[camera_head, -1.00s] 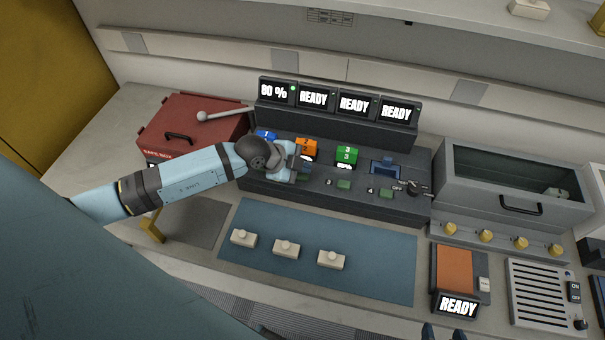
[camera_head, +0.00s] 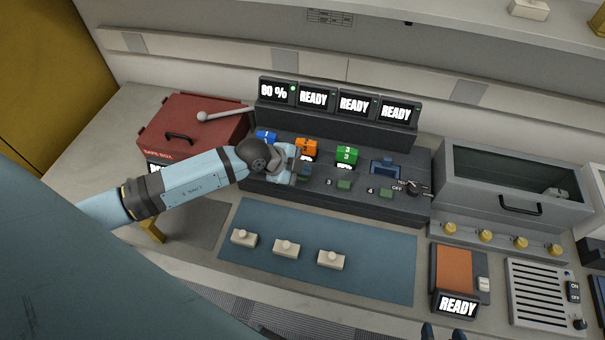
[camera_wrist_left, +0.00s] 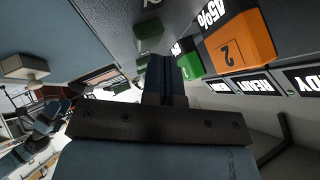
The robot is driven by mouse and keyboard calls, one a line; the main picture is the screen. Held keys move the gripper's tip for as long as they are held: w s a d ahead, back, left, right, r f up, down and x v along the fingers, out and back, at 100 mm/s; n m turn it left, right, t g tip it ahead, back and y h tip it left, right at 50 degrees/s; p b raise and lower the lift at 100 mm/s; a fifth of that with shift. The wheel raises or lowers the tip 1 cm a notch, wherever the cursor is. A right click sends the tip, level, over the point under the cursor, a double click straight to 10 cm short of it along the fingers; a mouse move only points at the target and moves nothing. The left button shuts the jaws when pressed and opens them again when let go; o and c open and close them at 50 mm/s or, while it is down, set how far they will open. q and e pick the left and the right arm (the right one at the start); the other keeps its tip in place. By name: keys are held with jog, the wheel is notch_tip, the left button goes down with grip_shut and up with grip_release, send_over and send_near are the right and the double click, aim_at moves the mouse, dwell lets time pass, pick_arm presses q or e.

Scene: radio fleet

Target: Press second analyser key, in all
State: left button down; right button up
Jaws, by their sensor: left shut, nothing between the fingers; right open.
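The analyser (camera_head: 320,188) is a dark console with a sloping front and several screens on its back. The far left screen (camera_head: 276,92) reads 80 % with a green light; the others read READY. Blue 1 (camera_head: 265,136), orange 2 (camera_head: 307,148) and green 3 (camera_head: 346,155) blocks sit in it. The orange block shows large in the left wrist view (camera_wrist_left: 238,45), near a 45% label. My left gripper (camera_wrist_left: 163,62) is shut and empty, low over the front below the orange block; it mostly hides the second key. Contact cannot be told. My right gripper (camera_head: 444,333) barely shows, open.
Green keys three (camera_head: 344,184) and four (camera_head: 386,193) lie to the right, with a switch knob (camera_head: 413,187). A blue mat (camera_head: 370,250) with white pieces lies in front. A red box (camera_head: 195,122) stands left and a grey bin (camera_head: 515,180) right.

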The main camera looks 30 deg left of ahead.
aim_at(302, 177)
pick_arm(q)
jog(key=shift+f, duration=0.45)
dwell(0.3)
jog(key=shift+r, duration=0.1)
jog(key=shift+r+p, duration=0.8)
jog(key=shift+p, duration=0.25)
jog(key=shift+r+p, duration=0.55)
notch_tip(302, 177, up, 2)
jog(key=shift+r+p, duration=0.1)
jog(key=shift+p, duration=1.05)
jog(key=shift+r+p, duration=0.4)
jog(key=shift+r, duration=0.5)
